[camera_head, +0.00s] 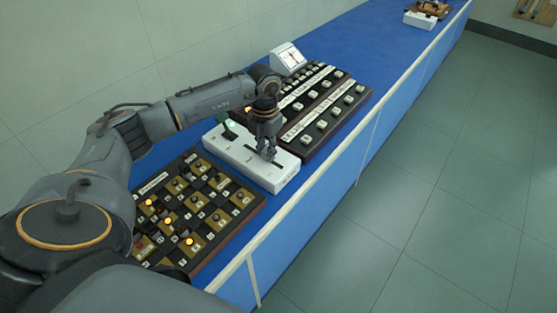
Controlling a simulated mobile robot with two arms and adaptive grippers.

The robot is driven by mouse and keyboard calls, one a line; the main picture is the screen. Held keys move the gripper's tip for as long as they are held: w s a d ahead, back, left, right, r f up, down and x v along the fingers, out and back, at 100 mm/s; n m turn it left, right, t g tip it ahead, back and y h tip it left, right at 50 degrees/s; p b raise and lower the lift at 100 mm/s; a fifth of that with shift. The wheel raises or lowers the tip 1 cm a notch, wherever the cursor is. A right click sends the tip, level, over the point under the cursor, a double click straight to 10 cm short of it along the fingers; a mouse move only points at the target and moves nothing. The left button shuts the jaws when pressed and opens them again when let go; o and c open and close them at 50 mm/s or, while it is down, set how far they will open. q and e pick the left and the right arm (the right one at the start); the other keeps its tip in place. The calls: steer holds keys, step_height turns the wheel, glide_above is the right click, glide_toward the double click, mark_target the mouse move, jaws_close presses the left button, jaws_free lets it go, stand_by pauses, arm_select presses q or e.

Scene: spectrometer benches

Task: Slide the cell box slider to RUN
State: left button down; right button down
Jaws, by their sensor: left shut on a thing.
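The white cell box (240,160) sits on the blue bench top between dark panels. It has a dark slot (279,165) on its top face and a green part (229,130) at its far left end. My left gripper (268,154) points down over the box, shut at the slot. The slider knob is mostly hidden between the fingers. The labels on the box are too small to read, so I cannot tell its position. My right gripper is not in view.
A board with yellow squares and lit knobs (231,208) lies nearer. Dark panels with rows of white keys (335,125) lie beyond the box. A white meter (289,58) stands by the wall.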

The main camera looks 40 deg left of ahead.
arm_select(q)
steer(key=a, duration=0.3)
steer(key=shift+w+a+f+b, duration=0.1)
steer(key=shift+w+a+b, duration=0.05)
steer(key=shift+a+b, duration=0.15)
steer(key=shift+a, duration=0.15)
steer(key=shift+d, duration=0.25)
steer(key=c, duration=1.2)
jaws_free()
steer(key=shift+a, duration=0.1)
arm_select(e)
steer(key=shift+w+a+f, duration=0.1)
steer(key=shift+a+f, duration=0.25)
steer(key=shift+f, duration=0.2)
arm_select(q)
steer(key=shift+r, duration=0.35)
step_height(320, 180, up, 12)
steer(key=shift+f, duration=0.25)
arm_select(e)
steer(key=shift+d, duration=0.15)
arm_select(q)
steer(key=shift+f, duration=0.1)
